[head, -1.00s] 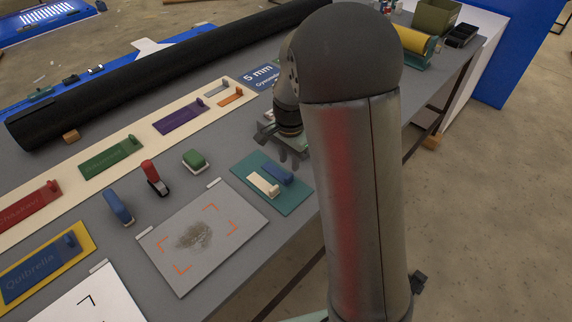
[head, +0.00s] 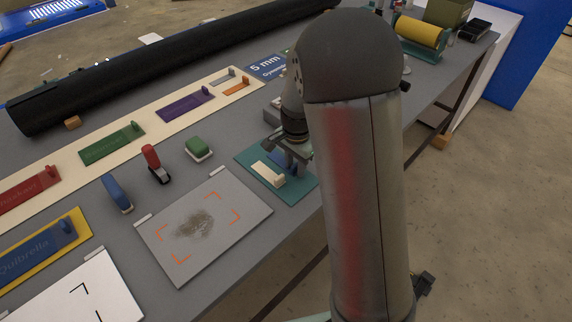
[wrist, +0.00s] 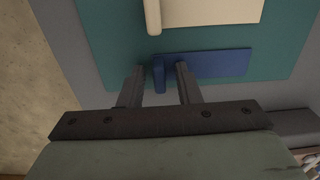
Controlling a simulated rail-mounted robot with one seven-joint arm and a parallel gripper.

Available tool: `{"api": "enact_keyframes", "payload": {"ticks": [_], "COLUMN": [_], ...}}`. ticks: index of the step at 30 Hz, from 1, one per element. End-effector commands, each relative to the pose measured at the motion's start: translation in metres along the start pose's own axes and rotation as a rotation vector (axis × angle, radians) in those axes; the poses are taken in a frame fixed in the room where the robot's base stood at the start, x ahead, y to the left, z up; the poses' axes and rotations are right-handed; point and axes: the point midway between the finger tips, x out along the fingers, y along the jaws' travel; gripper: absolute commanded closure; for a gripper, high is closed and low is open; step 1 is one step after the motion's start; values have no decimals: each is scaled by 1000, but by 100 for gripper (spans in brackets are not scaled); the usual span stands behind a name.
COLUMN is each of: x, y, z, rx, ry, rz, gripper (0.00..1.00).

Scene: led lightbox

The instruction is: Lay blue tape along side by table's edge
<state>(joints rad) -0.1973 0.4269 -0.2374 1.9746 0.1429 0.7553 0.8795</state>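The blue tape (wrist: 215,64) is a flat blue strip with a raised tab at one end. It lies on a teal mat (wrist: 110,55), beside a cream strip (wrist: 215,10) with a similar tab. In the head view the teal mat (head: 299,193) is near the table's edge, and the cream strip (head: 268,174) shows, but my gripper partly hides the blue tape (head: 290,168). My gripper (wrist: 160,69) is open, its two fingers on either side of the blue tab with gaps visible. In the head view my gripper (head: 288,156) is just over the mat. Finger height above the mat is unclear.
A grey panel (head: 240,240) with orange corner marks and a dark smudge lies beside the mat. Green (head: 198,148), red (head: 155,163) and blue (head: 117,194) handled blocks stand nearby. A black roll (head: 150,80) lies along the back. Bare table borders the mat.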

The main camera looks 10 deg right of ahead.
Motion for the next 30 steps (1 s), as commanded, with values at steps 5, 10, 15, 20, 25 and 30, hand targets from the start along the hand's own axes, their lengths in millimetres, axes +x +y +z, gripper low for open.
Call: {"api": "enact_keyframes", "payload": {"ticks": [5,10,15,20,25,30], "x": [0,-1,-11,-23,-34,-41], "y": [0,0,0,0,0,0], "z": [0,0,0,0,0,0], "rx": [0,0,0,0,0,0], "ry": [0,0,0,0,0,0], "rz": [1,1,1,1,0,1], "gripper": [100,100,100,100,100,100]}}
